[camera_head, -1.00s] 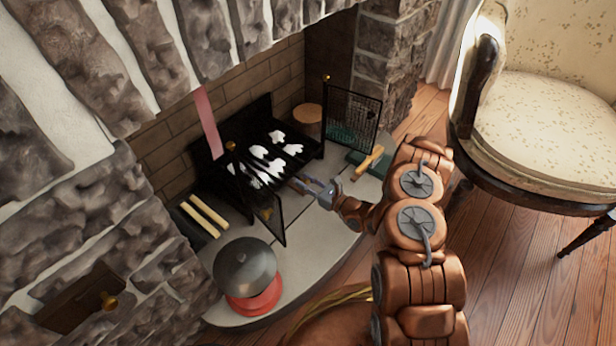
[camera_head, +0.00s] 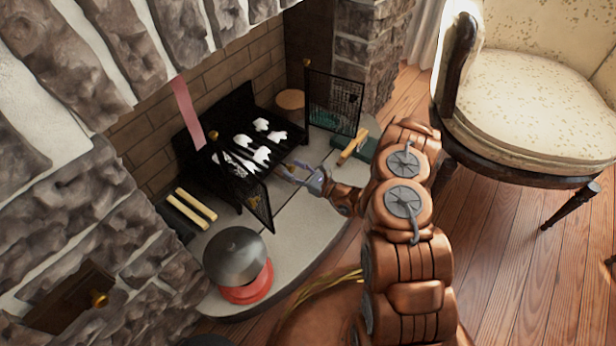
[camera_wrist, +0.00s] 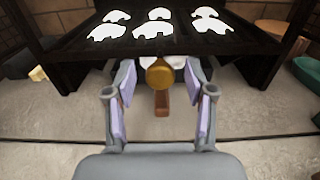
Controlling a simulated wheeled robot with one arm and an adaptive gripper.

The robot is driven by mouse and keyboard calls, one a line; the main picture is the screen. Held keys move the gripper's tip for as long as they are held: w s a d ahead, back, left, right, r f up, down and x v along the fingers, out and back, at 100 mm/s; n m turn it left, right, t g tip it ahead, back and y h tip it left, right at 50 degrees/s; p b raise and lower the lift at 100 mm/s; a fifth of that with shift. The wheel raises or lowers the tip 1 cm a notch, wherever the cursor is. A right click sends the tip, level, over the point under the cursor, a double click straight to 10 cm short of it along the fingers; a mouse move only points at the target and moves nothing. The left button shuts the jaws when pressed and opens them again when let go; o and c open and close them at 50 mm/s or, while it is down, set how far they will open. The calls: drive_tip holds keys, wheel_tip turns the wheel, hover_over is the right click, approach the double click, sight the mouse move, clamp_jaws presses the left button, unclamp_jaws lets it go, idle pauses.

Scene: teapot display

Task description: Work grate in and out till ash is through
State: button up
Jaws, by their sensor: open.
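The black fire grate (camera_head: 291,146) stands in the stone fireplace, and its dark bars (camera_wrist: 66,44) show in the wrist view. Several white ash patches (camera_head: 261,155) lie on top of it; they also show in the wrist view (camera_wrist: 151,30). My gripper (camera_head: 291,174) is open, low at the front of the grate. Some white shows behind the knob. The space under the grate is mostly hidden.
Open mesh doors (camera_head: 333,104) flank the grate. A grey dome on a red base (camera_head: 245,291) stands front left on the hearth. Pale sticks (camera_head: 196,204) lie left. A green box with a wooden-handled tool (camera_head: 356,145) lies right. An armchair (camera_head: 530,100) stands further right.

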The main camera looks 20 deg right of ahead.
drive_tip(key=v, duration=1)
drive_tip(key=shift+s+d, duration=0.4)
drive_tip(key=shift+s, duration=0.05)
drive_tip(key=shift+r, duration=0.15)
